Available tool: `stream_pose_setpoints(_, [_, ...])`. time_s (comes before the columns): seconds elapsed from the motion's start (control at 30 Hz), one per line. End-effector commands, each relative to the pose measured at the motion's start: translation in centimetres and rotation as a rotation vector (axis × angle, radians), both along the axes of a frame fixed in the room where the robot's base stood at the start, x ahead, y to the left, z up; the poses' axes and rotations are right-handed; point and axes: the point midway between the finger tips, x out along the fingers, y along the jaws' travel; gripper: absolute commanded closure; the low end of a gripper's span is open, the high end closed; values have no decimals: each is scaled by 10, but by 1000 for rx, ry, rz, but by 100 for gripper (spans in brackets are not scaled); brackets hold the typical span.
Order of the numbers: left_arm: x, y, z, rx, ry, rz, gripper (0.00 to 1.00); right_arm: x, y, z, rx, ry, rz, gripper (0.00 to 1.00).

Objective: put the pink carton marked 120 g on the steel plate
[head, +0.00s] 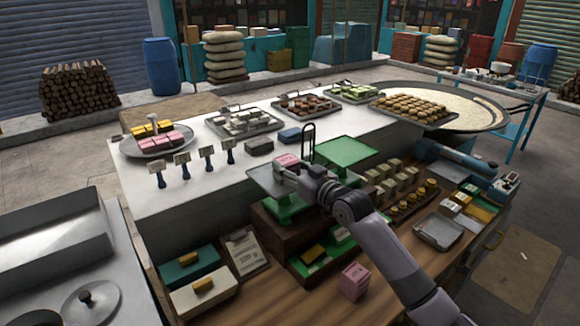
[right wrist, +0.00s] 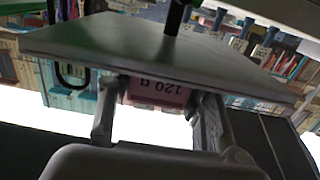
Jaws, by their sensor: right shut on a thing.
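My right gripper (head: 284,167) is shut on a pink carton (head: 288,159) at the steel plate (head: 262,181) of the scale. In the right wrist view the carton (right wrist: 155,92) sits between the two fingers (right wrist: 155,110), and its mark "120 g" reads upside down. The steel plate (right wrist: 110,42) spreads across that view, close to the carton. I cannot tell whether the carton touches the plate. My left gripper is not in view.
A green plate (head: 347,150) and an upright black post (head: 308,140) stand beside the steel plate. Another pink carton (head: 355,282) sits on the wooden counter. A round tray (head: 130,146) at the left holds pink and yellow blocks. Small sign holders (head: 209,158) stand along the white top.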

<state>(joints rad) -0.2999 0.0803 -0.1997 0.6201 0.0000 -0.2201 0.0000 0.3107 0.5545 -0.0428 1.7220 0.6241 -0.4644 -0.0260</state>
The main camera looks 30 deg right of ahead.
Motion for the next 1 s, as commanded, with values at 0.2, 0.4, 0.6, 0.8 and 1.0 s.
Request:
stream_pose_setpoints(0.2, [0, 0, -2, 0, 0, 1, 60, 0, 0, -2, 0, -1, 0, 85])
stream_pose_setpoints(0.4, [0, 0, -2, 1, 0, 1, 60, 0, 0, -2, 0, 1, 0, 44])
stream_pose_setpoints(0.6, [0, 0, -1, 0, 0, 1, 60, 0, 0, -2, 0, 1, 0, 35])
stream_pose_setpoints(0.8, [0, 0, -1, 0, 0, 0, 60, 0, 0, -2, 0, 1, 0, 35])
stream_pose_setpoints(1.0, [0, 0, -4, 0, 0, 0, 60, -9, -2, -1, -2, 2, 0, 35])
